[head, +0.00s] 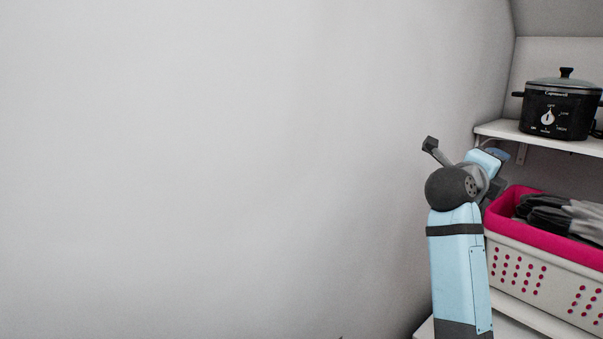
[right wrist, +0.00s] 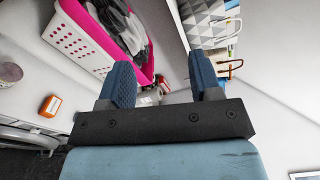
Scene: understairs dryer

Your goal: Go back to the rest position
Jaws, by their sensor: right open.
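My right arm stands upright at the right of the head view, beside the basket. The far end of this arm is partly hidden behind its own dark joint, so the fingers are not clear there. In the right wrist view my right gripper (right wrist: 160,84) shows two dark blue fingers held well apart. Nothing is between them. My left gripper is in neither view.
A white basket (head: 540,270) with a pink rim holds dark and grey cloth, close to my right arm; it also shows in the right wrist view (right wrist: 75,38). A black slow cooker (head: 560,108) stands on the shelf (head: 495,130) above. A blank wall fills the left.

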